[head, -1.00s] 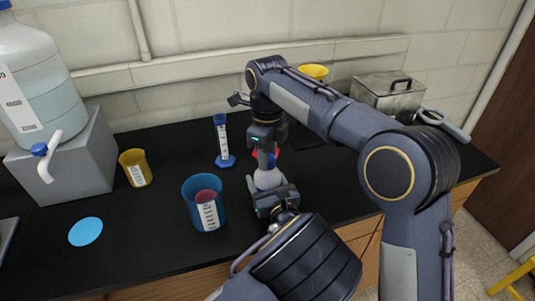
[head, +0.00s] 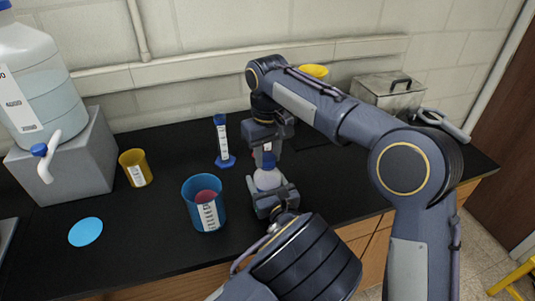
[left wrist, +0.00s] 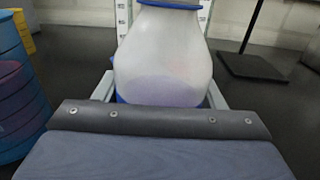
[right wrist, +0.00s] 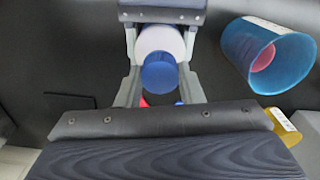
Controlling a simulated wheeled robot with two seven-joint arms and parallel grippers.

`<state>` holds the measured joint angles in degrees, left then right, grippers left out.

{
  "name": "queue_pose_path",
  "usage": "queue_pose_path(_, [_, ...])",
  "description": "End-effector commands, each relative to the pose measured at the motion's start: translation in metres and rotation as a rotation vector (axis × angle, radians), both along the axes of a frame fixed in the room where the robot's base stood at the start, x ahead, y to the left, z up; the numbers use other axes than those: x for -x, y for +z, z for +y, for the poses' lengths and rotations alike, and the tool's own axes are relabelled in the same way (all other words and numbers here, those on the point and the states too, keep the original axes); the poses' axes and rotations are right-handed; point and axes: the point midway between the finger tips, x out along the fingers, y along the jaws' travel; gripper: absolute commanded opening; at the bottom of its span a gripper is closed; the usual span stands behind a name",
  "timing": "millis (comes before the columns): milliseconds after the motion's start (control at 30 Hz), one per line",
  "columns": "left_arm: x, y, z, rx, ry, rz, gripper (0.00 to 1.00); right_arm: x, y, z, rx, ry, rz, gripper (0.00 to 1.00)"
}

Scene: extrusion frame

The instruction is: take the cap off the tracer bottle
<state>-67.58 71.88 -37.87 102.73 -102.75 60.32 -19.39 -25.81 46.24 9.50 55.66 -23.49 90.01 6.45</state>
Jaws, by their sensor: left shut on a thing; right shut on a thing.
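The tracer bottle (head: 267,180) is pale and rounded and stands upright near the middle of the bench. My left gripper (head: 268,194) is shut around its body from the front; in the left wrist view the bottle (left wrist: 165,58) sits between the fingers. My right gripper (head: 267,157) points down from above and is shut on the blue cap (right wrist: 160,72) at the bottle's top. A blue band (left wrist: 168,5) shows at the bottle's neck. I cannot tell whether the cap is loose from the neck.
A blue cup (head: 187,203) with a reddish thing inside stands left of the bottle, and a yellow cup (head: 136,167) further left. A blue-based measuring cylinder (head: 222,140) stands behind. A blue disc (head: 86,232) lies front left. A metal box (head: 385,95) is back right.

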Motion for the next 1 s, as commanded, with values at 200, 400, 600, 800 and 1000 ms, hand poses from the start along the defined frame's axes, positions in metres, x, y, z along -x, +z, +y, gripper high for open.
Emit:
queue_pose_path(200, [0.0000,0.0003,0.0001,0.000,0.000,-0.001,0.00,-0.0004,0.0000,-0.0006,0.000,0.582,0.001,0.07])
queue_pose_path(400, [0.0000,0.0003,0.0001,0.000,0.000,-0.001,0.00,-0.0007,0.0003,-0.0005,-0.002,1.127,0.000,0.07])
queue_pose_path(600, [0.0000,0.0003,0.0001,0.000,0.000,-0.001,0.00,-0.0009,0.0008,-0.0008,-0.001,1.668,-0.001,0.07])
queue_pose_path(800, [0.0000,0.0003,0.0001,0.000,0.000,-0.001,0.00,-0.0010,0.0013,-0.0006,-0.001,2.078,-0.002,0.07])
queue_pose_path(1000, [0.0000,0.0003,0.0001,0.000,0.000,-0.001,0.00,-0.0010,0.0014,-0.0004,0.000,2.172,-0.002,0.07])
